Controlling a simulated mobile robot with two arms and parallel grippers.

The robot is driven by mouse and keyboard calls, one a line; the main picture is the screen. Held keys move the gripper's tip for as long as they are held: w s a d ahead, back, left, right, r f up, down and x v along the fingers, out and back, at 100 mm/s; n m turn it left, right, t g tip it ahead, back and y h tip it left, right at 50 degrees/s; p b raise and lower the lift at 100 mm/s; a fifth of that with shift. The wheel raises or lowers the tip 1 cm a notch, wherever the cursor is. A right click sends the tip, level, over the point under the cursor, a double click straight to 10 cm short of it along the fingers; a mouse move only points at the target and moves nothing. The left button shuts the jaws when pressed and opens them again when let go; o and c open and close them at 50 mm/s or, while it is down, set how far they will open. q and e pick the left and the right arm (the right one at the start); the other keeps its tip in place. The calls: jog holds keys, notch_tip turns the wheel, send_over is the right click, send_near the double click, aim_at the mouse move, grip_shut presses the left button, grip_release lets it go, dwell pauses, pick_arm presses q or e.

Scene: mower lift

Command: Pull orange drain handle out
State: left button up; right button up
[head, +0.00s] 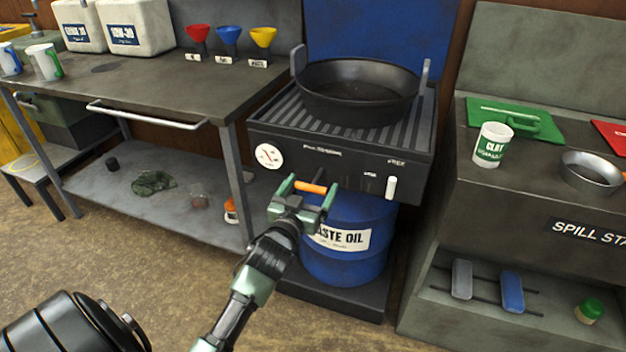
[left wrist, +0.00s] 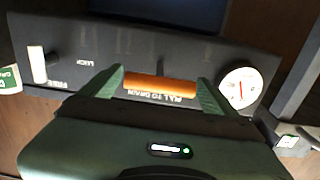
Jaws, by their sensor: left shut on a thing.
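The orange drain handle (head: 311,188) is a short bar at the front of the dark drain station (head: 340,163), below its grate. In the left wrist view the orange handle (left wrist: 160,86) lies across the middle, with lettering on or beside it that reads like "pull to drain". My left gripper (head: 308,190) is at the handle, with one green finger at each end of it. It also shows in the left wrist view (left wrist: 161,90), shut on the handle. How far the handle stands out from the panel is hard to tell. My right gripper is not in view.
A black pan (head: 358,92) sits on the station's grate. A blue waste oil drum (head: 345,262) stands below. A white lever (head: 391,187) and a round gauge (head: 268,156) are on the front panel. Benches flank the station; open floor lies in front.

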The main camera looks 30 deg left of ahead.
pick_arm(q)
jog(key=shift+s+d, duration=0.1)
jog(key=shift+s, duration=0.2)
jog(key=shift+f, duration=0.2)
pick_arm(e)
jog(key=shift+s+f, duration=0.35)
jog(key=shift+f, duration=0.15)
pick_arm(q)
jog(key=o, duration=1.8)
jog(key=shift+s+r, duration=0.15)
jog(key=v, duration=0.7)
jog(key=shift+s+d+p, duration=0.15)
jog(key=shift+s+p, duration=0.2)
jog(key=shift+s, duration=0.05)
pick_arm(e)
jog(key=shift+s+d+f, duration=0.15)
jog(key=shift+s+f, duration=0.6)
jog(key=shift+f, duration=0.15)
